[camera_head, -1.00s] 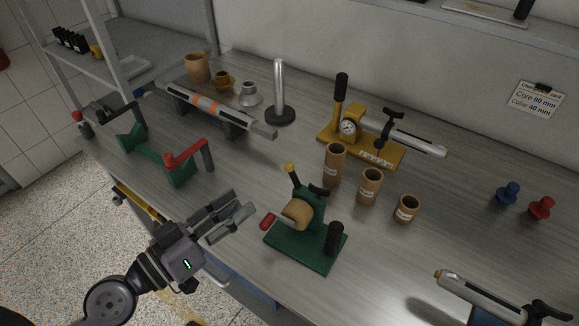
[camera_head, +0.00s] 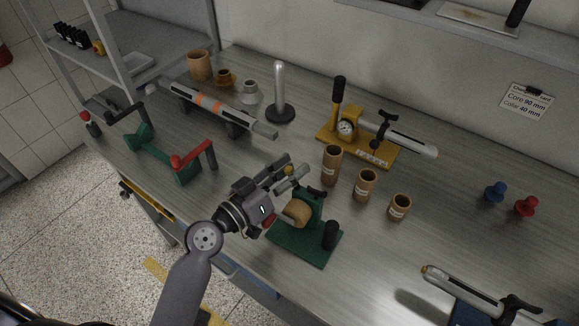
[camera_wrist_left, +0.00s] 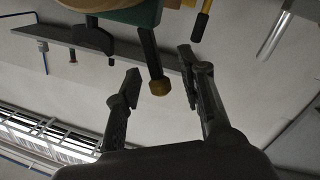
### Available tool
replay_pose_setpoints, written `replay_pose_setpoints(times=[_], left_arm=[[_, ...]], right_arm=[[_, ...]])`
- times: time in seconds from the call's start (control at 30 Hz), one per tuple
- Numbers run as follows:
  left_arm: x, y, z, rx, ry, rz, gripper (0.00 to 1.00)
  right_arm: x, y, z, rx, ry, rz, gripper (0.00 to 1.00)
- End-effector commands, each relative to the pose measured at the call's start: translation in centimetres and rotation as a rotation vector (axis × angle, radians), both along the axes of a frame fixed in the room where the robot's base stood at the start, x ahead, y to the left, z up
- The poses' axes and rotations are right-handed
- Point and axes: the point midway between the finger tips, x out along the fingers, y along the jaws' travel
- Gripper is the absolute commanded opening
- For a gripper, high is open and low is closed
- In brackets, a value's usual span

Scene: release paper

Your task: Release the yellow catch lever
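The fixture also carries a tan roll (camera_head: 296,212), a red-tipped handle (camera_head: 268,221), mostly hidden by the gripper, and a black knob (camera_head: 330,235). My right gripper is not in view.
Several brown cardboard tubes (camera_head: 365,184) stand just right of the fixture. A yellow gauge stand (camera_head: 327,133) is behind them. A green cradle with a red handle (camera_head: 190,158) is at left.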

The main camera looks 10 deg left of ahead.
Motion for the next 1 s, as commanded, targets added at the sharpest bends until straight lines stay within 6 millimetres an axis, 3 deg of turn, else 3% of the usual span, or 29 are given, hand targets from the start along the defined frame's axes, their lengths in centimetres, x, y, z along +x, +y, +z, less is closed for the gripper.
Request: replay_pose_setpoints(times=[0.17,0.7,1.0], left_arm=[[-0.02,0.00,-0.02,0.000,0.000,0.000,0.36],[-0.05,0.04,-0.01,0.000,0.000,0.000,0.00],[-0.01,0.14,-0.24,-0.015,0.005,0.001,0.00]], right_arm=[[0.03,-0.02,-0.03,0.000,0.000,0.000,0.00],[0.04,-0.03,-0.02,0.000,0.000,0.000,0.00],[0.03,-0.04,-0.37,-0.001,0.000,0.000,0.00]])
